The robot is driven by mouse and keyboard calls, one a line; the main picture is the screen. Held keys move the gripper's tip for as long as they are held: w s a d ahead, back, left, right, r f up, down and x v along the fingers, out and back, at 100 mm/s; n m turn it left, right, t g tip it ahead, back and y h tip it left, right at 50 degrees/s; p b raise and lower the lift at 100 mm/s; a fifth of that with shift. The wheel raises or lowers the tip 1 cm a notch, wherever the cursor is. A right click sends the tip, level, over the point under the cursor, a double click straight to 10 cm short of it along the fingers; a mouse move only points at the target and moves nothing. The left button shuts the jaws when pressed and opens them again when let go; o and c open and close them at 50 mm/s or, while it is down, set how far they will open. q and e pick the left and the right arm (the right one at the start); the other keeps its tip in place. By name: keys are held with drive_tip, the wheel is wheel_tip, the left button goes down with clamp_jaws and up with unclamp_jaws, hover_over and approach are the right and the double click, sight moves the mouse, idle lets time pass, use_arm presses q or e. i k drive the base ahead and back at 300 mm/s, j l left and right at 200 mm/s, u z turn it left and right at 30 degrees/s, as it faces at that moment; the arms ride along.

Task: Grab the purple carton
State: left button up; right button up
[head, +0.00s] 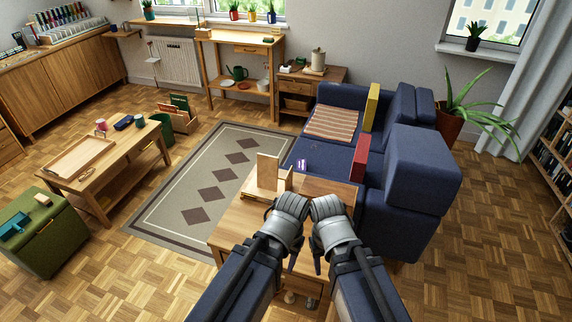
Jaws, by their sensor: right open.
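The purple carton (303,164) is small, with a pale patch on its front. It shows just past the far edge of the wooden table in front of me, against the blue sofa seat; I cannot tell exactly what it rests on. My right gripper (327,207) is over the near part of the table, nearer to me than the carton and slightly right of it, apart from it. It is open and appears empty. My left gripper (289,208) is close beside it on the left; its jaws cannot be made out.
The wooden table (237,222) bears an upright wooden piece (267,171) left of the carton. The blue sofa (408,170) stands behind and right, with a red block (361,158) and a yellow one (371,107). A low table (118,160) is at left. The rug (180,215) is clear.

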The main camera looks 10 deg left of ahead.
sight(301, 163)
drive_tip(key=u, duration=2.95)
drive_tip(key=i, duration=0.7)
drive_tip(key=i+z, duration=0.3)
drive_tip(key=i, duration=0.25)
drive_tip(key=i+z, duration=0.3)
drive_tip(key=i, duration=0.25)
drive_tip(key=i+j+z, duration=0.3)
drive_tip(key=i, duration=0.2)
drive_tip(key=i+l+z, duration=0.15)
drive_tip(key=z, duration=0.25)
drive_tip(key=i+z, duration=0.7)
drive_tip(key=z, duration=0.15)
drive_tip(key=i+z, duration=0.3)
drive_tip(key=z, duration=0.15)
drive_tip(key=i+l+z, duration=0.1)
drive_tip(key=i+z, duration=0.3)
drive_tip(key=i, duration=0.4)
drive_tip(key=i+j+z, duration=0.1)
drive_tip(key=i+z, duration=0.25)
drive_tip(key=i, duration=0.4)
drive_tip(key=i+u, duration=0.1)
drive_tip(key=i, duration=0.5)
drive_tip(key=i+u, duration=0.1)
drive_tip(key=i, duration=0.55)
drive_tip(key=i+l+u, duration=0.1)
drive_tip(key=i, duration=0.5)
